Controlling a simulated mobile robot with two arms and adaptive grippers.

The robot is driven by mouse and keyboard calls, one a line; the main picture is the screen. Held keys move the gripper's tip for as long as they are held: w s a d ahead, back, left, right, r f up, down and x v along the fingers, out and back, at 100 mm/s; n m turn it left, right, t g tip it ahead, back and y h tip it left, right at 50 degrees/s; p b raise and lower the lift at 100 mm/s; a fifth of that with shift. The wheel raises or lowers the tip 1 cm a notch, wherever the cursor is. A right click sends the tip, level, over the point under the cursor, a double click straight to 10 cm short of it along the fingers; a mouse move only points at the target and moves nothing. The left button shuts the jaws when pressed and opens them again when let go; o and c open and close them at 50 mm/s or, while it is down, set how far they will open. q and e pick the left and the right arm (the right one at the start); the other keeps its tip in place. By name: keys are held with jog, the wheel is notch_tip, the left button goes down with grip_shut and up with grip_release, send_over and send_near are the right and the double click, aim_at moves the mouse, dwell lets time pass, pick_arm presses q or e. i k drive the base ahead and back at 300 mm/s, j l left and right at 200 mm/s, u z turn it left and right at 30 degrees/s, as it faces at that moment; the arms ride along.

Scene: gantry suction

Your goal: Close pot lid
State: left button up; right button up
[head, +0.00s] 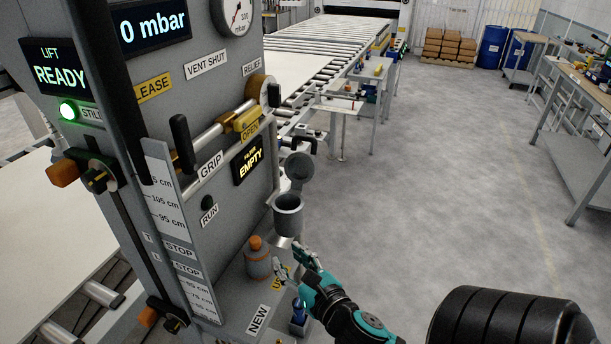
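The grey cylindrical pot (288,215) is mounted on the right side of the machine's panel, with its mouth facing up. Its round grey lid (299,167) stands raised at the back of the pot, so the pot is open and its dark inside shows. My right gripper (292,256), teal and black with grey fingers, is just below and in front of the pot. Its fingers are spread apart with nothing visible between them. It appears clear of the lid. My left gripper is not in view.
The grey machine panel (226,235) fills the left, with levers and a display (248,160) reading EMPTY. Open floor (430,190) lies to the right.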

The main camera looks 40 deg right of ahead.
aim_at(300, 167)
jog(key=z, duration=1.35)
